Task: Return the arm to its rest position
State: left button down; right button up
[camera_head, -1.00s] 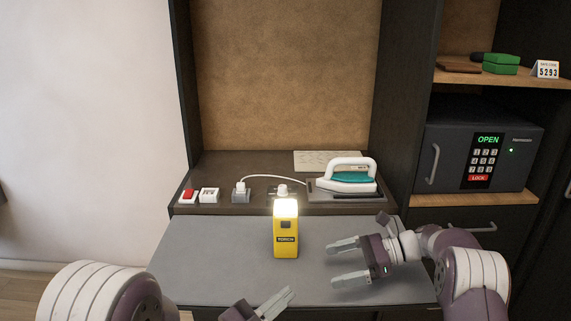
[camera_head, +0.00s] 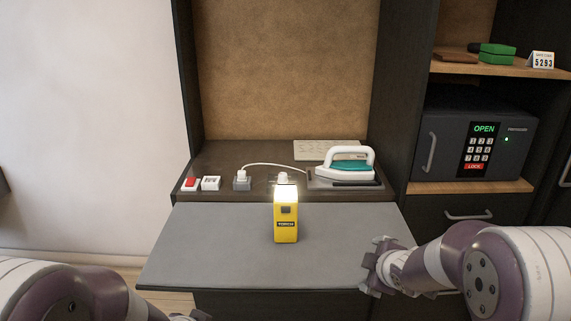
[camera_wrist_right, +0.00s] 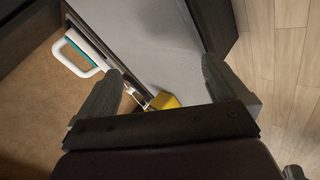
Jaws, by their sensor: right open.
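My right gripper (camera_head: 376,268) is at the right front edge of the grey pull-out surface (camera_head: 220,255), apart from everything on it. In the right wrist view its two fingers (camera_wrist_right: 163,68) are spread with nothing between them. My left arm comes in at the bottom left. Only a sliver of the left gripper (camera_head: 190,316) shows at the lower edge, so its jaws cannot be read. A yellow torch (camera_head: 286,224) stands upright on the grey surface with its top lit. Part of it also shows in the right wrist view (camera_wrist_right: 165,101).
A white and teal iron (camera_head: 345,170) rests at the back right of the dark shelf. A red switch (camera_head: 191,184), a white switch (camera_head: 211,183) and a plugged socket (camera_head: 242,181) are at the left. A safe (camera_head: 478,145) reads OPEN at the right. The grey surface around the torch is clear.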

pick_arm(q)
jog(key=s+a+n+g, duration=0.2)
jog(key=s+n+g, duration=0.25)
jog(key=s, duration=0.45)
pick_arm(e)
jog(key=s+f+m+g+h, duration=0.1)
jog(key=s+f+m+g, duration=0.25)
jog(key=s+m, duration=0.55)
jog(key=s+f+m+g, duration=0.3)
jog(key=s+m+g, duration=0.1)
jog(key=s, duration=0.9)
pick_arm(q)
notch_tip(320, 180, up, 12)
jog(key=s+g+p, duration=0.1)
jog(key=p, duration=1.1)
jog(key=shift+y, duration=0.4)
pick_arm(e)
notch_tip(320, 180, up, 12)
jog(key=s+a+m, duration=0.1)
jog(key=shift+s+a+r, duration=0.15)
jog(key=shift+s+r, duration=0.1)
jog(key=shift+s, duration=0.15)
pick_arm(q)
jog(key=shift+s+a, duration=0.1)
pick_arm(e)
jog(key=shift+g, duration=0.25)
